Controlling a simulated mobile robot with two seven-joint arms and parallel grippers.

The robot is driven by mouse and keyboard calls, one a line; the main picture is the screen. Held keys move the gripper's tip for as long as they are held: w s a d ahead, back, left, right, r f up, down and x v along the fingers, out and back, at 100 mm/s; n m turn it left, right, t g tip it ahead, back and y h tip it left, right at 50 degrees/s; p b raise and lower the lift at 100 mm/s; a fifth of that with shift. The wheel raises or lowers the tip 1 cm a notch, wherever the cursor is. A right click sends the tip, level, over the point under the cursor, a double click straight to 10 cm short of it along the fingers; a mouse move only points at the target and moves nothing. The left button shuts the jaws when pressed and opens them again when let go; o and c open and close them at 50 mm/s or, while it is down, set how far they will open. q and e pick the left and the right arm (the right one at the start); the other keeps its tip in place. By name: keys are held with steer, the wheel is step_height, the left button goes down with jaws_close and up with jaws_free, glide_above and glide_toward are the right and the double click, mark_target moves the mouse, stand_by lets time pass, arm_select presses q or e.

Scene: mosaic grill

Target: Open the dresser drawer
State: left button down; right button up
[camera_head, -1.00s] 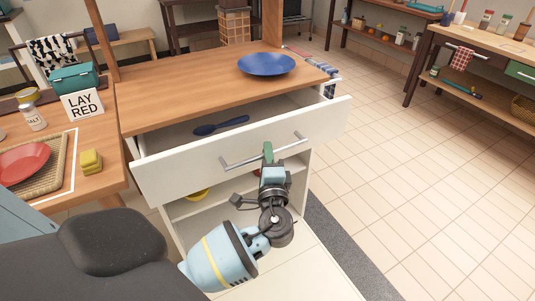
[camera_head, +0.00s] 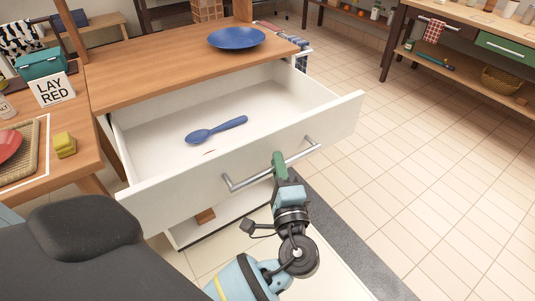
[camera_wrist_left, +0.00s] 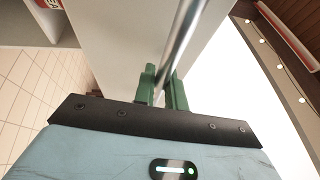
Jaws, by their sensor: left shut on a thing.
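The white dresser drawer (camera_head: 165,200) is pulled well out below the wooden top. A blue spoon (camera_head: 216,130) lies inside it, with a small red mark or item near the front panel. The metal bar handle (camera_head: 240,182) runs across the drawer front. My left gripper (camera_head: 279,166) is at the middle of this handle, its green fingers closed around the bar. In the left wrist view the green fingers (camera_wrist_left: 162,88) sit on either side of the metal bar (camera_wrist_left: 180,45). My right gripper is not in view.
A blue plate (camera_head: 236,38) rests on the dresser top (camera_head: 150,68). On the left table are a yellow block (camera_head: 65,144), a "LAY RED" sign (camera_head: 52,89) and a red plate (camera_head: 8,146) on a woven tray. Open tiled floor (camera_head: 420,170) lies to the right.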

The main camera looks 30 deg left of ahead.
arm_select(q)
steer(key=shift+s+d, duration=0.3)
steer(key=shift+d, duration=0.4)
steer(key=c, duration=1.5)
jaws_free()
steer(key=shift+o, duration=0.2)
steer(key=v, duration=0.8)
steer(key=shift+b, duration=0.45)
steer(key=shift+a, duration=0.1)
